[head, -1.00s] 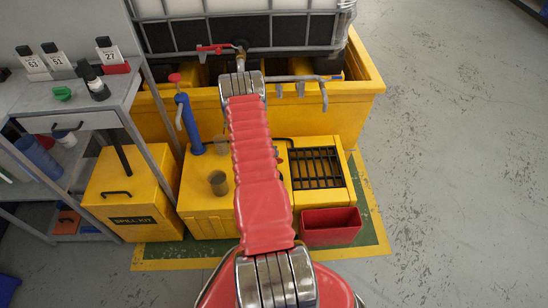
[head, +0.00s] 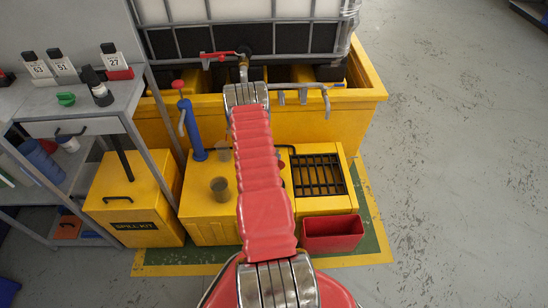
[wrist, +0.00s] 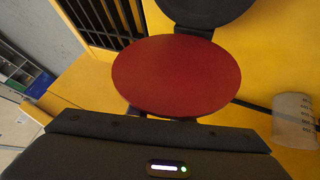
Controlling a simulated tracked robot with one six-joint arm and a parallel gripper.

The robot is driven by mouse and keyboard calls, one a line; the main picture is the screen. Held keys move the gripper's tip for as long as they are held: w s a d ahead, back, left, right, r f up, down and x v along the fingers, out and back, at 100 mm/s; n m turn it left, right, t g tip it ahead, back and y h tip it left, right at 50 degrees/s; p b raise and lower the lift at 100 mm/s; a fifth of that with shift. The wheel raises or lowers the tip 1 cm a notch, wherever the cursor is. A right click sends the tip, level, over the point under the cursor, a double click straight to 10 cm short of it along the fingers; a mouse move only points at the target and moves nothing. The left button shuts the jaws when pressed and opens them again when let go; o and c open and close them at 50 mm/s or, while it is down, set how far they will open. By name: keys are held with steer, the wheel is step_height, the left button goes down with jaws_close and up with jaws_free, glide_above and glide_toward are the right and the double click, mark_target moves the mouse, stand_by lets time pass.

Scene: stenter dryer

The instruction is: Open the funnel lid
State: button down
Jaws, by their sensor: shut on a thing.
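The funnel lid (wrist: 177,75) is a red disc that fills the middle of the wrist view. A dark round piece (wrist: 205,8), possibly the funnel, lies just beyond it at the top edge, with a small dark hinge-like piece between them. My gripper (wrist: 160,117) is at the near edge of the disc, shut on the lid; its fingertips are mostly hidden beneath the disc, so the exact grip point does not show. In the head view my red arm hides the gripper and most of the lid area over the yellow cabinet (head: 205,228).
A black grille (head: 318,176) and a red bin (head: 333,233) are to the right. A yellow tank basin (head: 345,115) stands behind.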

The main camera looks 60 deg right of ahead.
steer(key=shift+w+a+f, duration=0.1)
steer(key=shift+a+f, duration=0.4)
steer(key=shift+a, duration=0.1)
steer(key=c, duration=1.8)
jaws_free()
steer(key=shift+o, duration=0.9)
steer(key=shift+d+r, duration=0.15)
steer(key=shift+d, duration=0.1)
steer(key=shift+r, duration=0.1)
steer(key=v, duration=1.3)
steer(key=shift+a+r, duration=0.2)
steer(key=shift+r, duration=0.05)
